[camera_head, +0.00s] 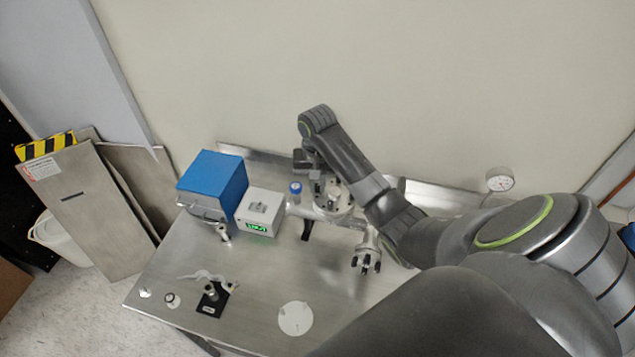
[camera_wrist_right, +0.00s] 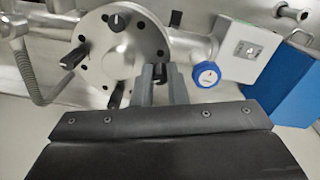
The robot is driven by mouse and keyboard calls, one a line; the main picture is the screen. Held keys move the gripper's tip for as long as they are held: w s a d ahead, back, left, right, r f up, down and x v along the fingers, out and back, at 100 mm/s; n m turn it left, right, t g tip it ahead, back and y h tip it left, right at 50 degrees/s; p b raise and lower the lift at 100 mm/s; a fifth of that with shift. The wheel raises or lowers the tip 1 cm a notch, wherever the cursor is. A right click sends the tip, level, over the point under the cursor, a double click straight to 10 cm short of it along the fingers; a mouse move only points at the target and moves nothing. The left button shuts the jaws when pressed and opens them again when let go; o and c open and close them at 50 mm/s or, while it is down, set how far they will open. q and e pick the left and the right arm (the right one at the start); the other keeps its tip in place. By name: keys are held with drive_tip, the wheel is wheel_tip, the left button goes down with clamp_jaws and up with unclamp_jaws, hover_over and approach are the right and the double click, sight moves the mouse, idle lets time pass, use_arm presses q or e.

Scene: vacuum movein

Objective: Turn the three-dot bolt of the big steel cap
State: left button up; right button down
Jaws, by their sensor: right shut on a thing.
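The big steel cap (camera_wrist_right: 118,62) is a round disc with holes and several black-handled bolts around its rim in the right wrist view. It also shows in the head view (camera_head: 335,204), partly covered by my right arm. My right gripper (camera_wrist_right: 160,84) is shut on a black bolt (camera_wrist_right: 158,72) at the cap's rim, on the side near the blue knob. Dots on this bolt are too small to make out. In the head view my right gripper (camera_head: 316,178) is over the cap. My left gripper is not in view.
A blue-topped knob (camera_head: 295,187) stands beside the cap. A white box with a green display (camera_head: 260,212) and a blue box (camera_head: 213,182) are to its left. A smaller fitting with dark prongs (camera_head: 367,260) is below right.

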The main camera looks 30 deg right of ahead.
drive_tip(key=m, duration=0.5)
drive_tip(key=shift+w+r, duration=0.15)
drive_tip(key=shift+r, duration=0.05)
drive_tip(key=shift+m, duration=0.4)
drive_tip(key=c, duration=1.7)
unclamp_jaws()
drive_tip(key=shift+f, duration=0.1)
